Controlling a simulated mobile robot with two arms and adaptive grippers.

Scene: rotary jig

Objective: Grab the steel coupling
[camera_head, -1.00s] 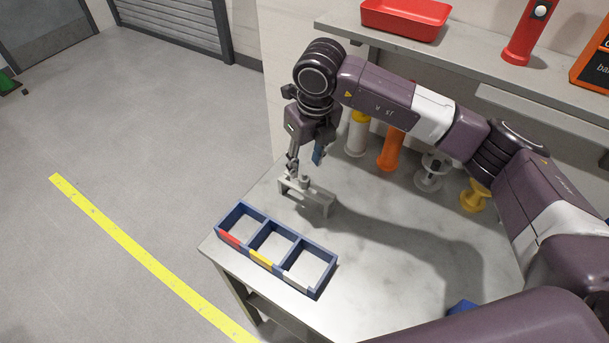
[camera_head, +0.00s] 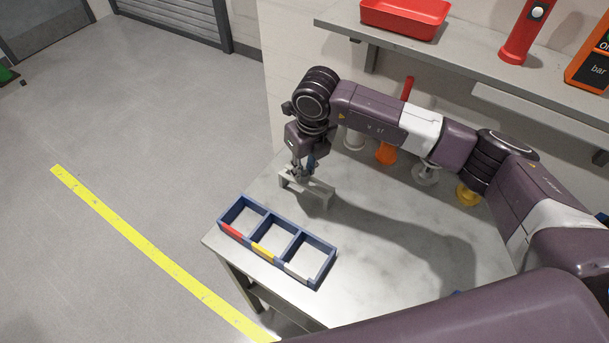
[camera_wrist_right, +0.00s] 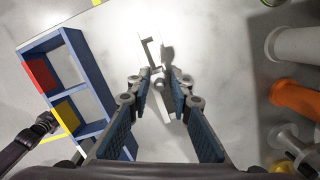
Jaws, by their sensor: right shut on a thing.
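My right gripper (camera_head: 301,175) is at the top of a grey bridge-shaped stand (camera_head: 318,191) on the table. It is shut on the steel coupling, a small grey piece mostly hidden by the fingers in the head view. In the right wrist view, the coupling (camera_wrist_right: 158,86) shows as a small grey shape between the fingertips (camera_wrist_right: 161,80), with the pale stand (camera_wrist_right: 147,50) just beyond. I cannot tell whether the coupling still touches the stand.
A blue tray (camera_head: 293,232) with three open compartments, marked red, yellow and white, stands near the table's front-left edge. Several spools, including an orange one (camera_head: 386,153) and a yellow one (camera_head: 468,194), stand at the back under a shelf (camera_head: 455,63). The table (camera_head: 385,270) is clear to the right.

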